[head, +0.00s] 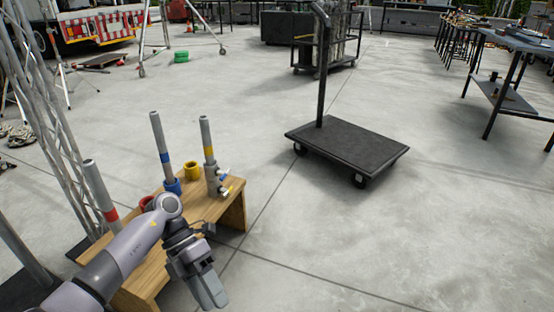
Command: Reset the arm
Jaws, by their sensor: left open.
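My left arm comes in from the lower left and reaches over a wooden bench. My left gripper (207,287) hangs past the bench's right side, over bare floor. It is open, and I see nothing between its fingers. My right gripper is not in the picture.
The wooden bench (233,212) bears grey tubes with red, blue (161,140) and yellow (207,137) bands, and a yellow ring cup (192,170). A black platform cart (346,145) stands mid-floor. A metal truss (50,110) rises at left. A work table (515,40) stands right. The front right floor is clear.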

